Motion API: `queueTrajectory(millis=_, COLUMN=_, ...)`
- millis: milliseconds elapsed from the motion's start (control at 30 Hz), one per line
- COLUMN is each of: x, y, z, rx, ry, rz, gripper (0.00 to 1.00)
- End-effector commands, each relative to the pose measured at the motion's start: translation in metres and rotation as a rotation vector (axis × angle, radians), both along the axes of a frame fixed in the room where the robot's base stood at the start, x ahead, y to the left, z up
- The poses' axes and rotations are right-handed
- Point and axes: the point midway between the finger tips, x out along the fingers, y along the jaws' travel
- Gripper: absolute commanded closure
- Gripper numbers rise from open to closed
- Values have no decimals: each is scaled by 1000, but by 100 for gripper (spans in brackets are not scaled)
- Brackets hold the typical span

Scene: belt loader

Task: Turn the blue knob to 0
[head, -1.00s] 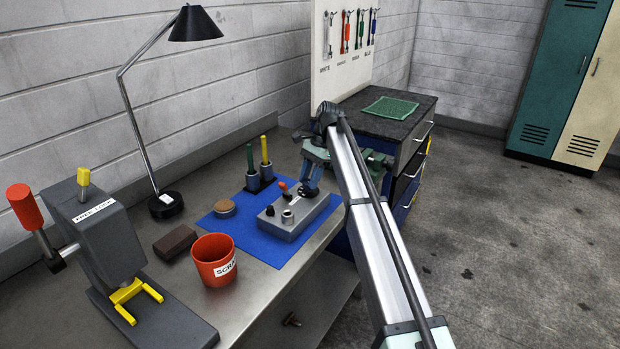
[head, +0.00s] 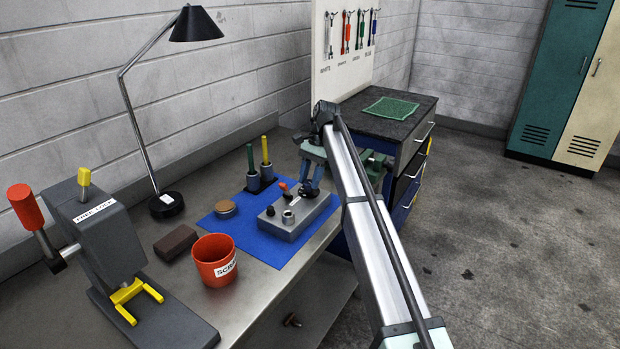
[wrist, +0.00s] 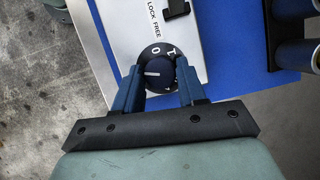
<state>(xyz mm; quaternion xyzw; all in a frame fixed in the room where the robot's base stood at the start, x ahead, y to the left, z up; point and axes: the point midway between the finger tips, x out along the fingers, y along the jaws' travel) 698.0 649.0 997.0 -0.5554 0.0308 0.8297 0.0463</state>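The blue knob (wrist: 159,76) is dark and round in the wrist view, with a white pointer line that points left. It sits on a black dial whose white marks 0 and 1 show above the knob; the 0 is at the top, away from the pointer. My gripper (wrist: 160,80) has one blue finger on each side of the knob, and both appear to press on it.
The box stands on a blue mat (head: 222,230), with a black knob, a metal fitting and an orange-tipped lever close to my gripper. Two pen-like tools (head: 253,180) stand in holders behind. A red cup (head: 214,262) and a brown block (head: 176,243) are nearer.

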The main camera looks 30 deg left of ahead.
Motion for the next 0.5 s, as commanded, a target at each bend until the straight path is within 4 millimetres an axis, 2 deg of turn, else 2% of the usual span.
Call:
queueTrajectory(millis=33, x=0, y=0, z=0, rx=0, ry=0, rz=0, gripper=54)
queueTrajectory(millis=200, x=0, y=0, z=0, rx=0, ry=1, rz=0, gripper=38)
queueTrajectory(millis=500, x=0, y=0, z=0, rx=0, ry=1, rz=0, gripper=37)
